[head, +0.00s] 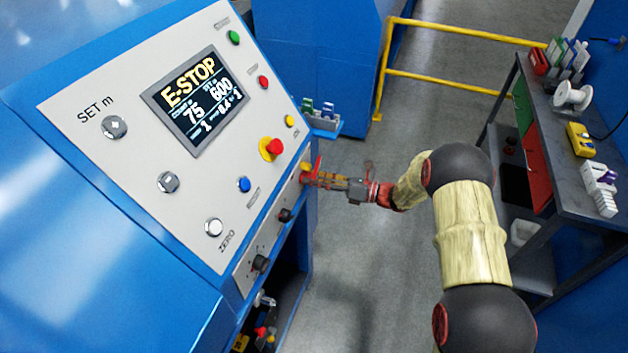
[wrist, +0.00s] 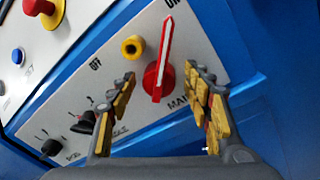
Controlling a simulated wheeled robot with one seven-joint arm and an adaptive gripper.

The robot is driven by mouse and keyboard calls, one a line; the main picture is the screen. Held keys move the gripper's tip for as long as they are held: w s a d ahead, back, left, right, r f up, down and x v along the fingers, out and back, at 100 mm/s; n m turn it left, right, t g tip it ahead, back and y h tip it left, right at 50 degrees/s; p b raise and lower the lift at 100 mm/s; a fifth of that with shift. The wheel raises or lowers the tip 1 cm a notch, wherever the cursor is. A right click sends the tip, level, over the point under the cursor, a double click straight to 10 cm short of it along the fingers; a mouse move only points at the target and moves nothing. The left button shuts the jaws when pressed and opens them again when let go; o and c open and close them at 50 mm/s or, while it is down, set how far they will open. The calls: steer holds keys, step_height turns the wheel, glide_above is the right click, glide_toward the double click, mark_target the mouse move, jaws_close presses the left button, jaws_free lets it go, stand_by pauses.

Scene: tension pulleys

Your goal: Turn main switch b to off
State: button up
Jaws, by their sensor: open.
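The main switch is a red rotary knob (wrist: 158,78) with a white line on its pointer, in the wrist view. Its pointer aims up at the partly cut-off ON label; the OFF label (wrist: 96,64) is to the left. In the head view the red knob (head: 317,166) is at the panel's lower right end. My gripper (wrist: 165,84) is open, its yellow-padded fingers on either side of the knob, seemingly apart from it. It also shows in the head view (head: 318,178), close to the panel. Whether this switch is the one named b cannot be read.
A yellow round socket (wrist: 132,47) sits beside the knob. Black knobs (wrist: 84,122) are lower left on the same strip. A red emergency button (head: 274,147) and the screen reading E-STOP (head: 197,97) are above. A workbench (head: 560,170) stands at right; floor between is clear.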

steer(key=shift+c, duration=1.3)
jaws_close()
